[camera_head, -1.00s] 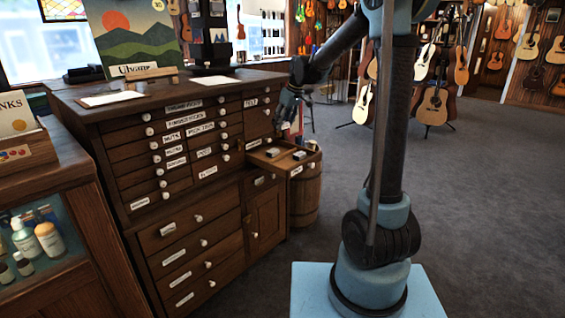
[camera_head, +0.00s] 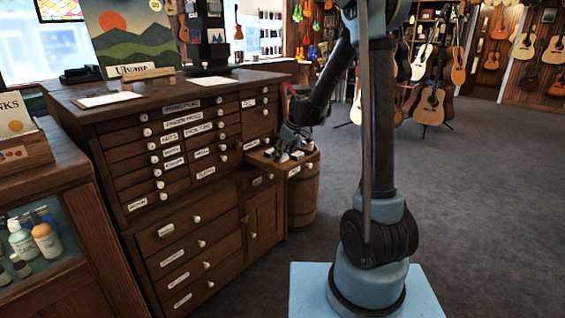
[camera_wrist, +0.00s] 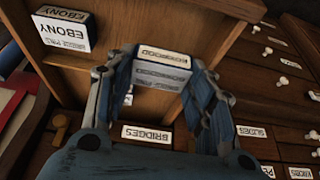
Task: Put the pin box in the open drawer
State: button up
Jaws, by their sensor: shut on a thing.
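The open drawer (camera_head: 309,161) sticks out from the right side of the wooden cabinet. In the wrist view its wooden inside (camera_wrist: 165,28) fills the upper middle. My gripper (camera_head: 287,144) is down at the drawer. In the wrist view my gripper (camera_wrist: 163,88) is shut on a small white-labelled pin box (camera_wrist: 162,66), with a finger on either side. I cannot tell whether the box touches the drawer floor. An ebony bridge pins box (camera_wrist: 62,30) lies in the drawer at upper left, apart from the held one.
The cabinet (camera_head: 200,215) has several shut drawers with white knobs. A barrel (camera_head: 302,200) stands right beside the open drawer. A glass display case (camera_head: 65,240) is at the left. Guitars (camera_head: 430,105) stand at the back. The grey floor to the right is clear.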

aim_at(284, 156)
jog(key=shift+f, duration=1.55)
jog(key=o, duration=0.6)
jog(key=v, duration=1.2)
jog(key=s+d+r+m+h, duration=0.1)
jog(key=s+d+m, duration=0.1)
jog(key=s+d, duration=0.55)
jog(key=s+d+r+m+h, duration=0.1)
jog(key=s+d+m, duration=0.3)
jog(key=s, duration=0.6)
jog(key=s+d+f+m, duration=0.2)
jog(key=s+d+f, duration=0.2)
jog(key=s, duration=0.5)
jog(key=s+d+f+m+h, duration=0.1)
jog(key=s+d+f, duration=0.4)
jog(key=s, duration=0.5)
jog(key=shift+d+m+h, duration=0.3)
jog(key=shift+m, duration=0.3)
